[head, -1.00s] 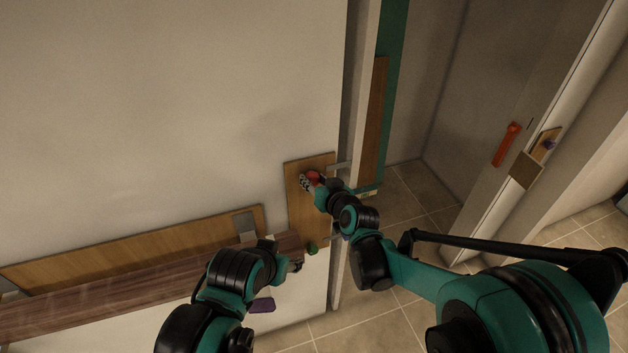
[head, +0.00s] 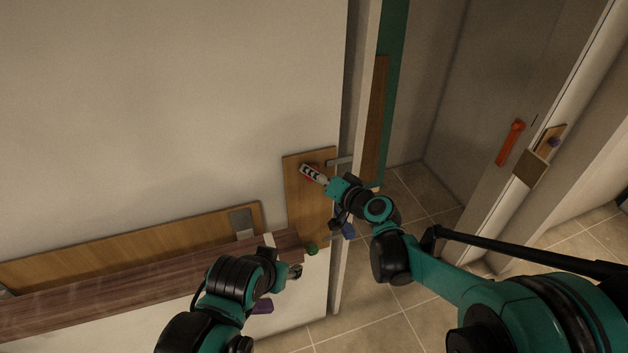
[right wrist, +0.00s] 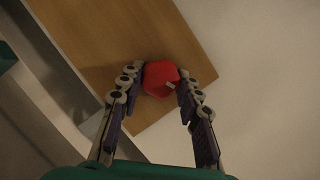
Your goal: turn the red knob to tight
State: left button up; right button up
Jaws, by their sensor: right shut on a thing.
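The red knob (right wrist: 160,78) sits on a wooden board (right wrist: 110,30); it has a small pale mark near its lower right edge in the right wrist view. In the head view the board (head: 305,215) is upright on the wall and the knob is mostly hidden by my right gripper (head: 308,170). My right gripper (right wrist: 160,82) is shut on the red knob, one finger on each side of it. My left gripper (head: 290,270) is low, near the front of the shelf, apart from the knob; its fingers are too small to read.
A dark wooden shelf (head: 150,290) runs along the wall at lower left. A green knob (head: 312,249) is on the board's lower part. A metal bar (head: 341,161) is beside the board. An orange handle (head: 510,143) is on the door at right.

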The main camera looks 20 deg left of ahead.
jog(key=shift+d+f+m+y+b, duration=0.1)
jog(key=shift+f+m+y+b, duration=0.25)
jog(key=shift+m+y+b, duration=0.75)
jog(key=shift+m+b, duration=0.5)
jog(key=shift+m, duration=0.3)
jog(key=shift+s+r, duration=0.1)
jog(key=o, duration=1.1)
jog(key=shift+o, duration=0.3)
jog(key=shift+d+r, duration=0.1)
jog(key=shift+d, duration=0.05)
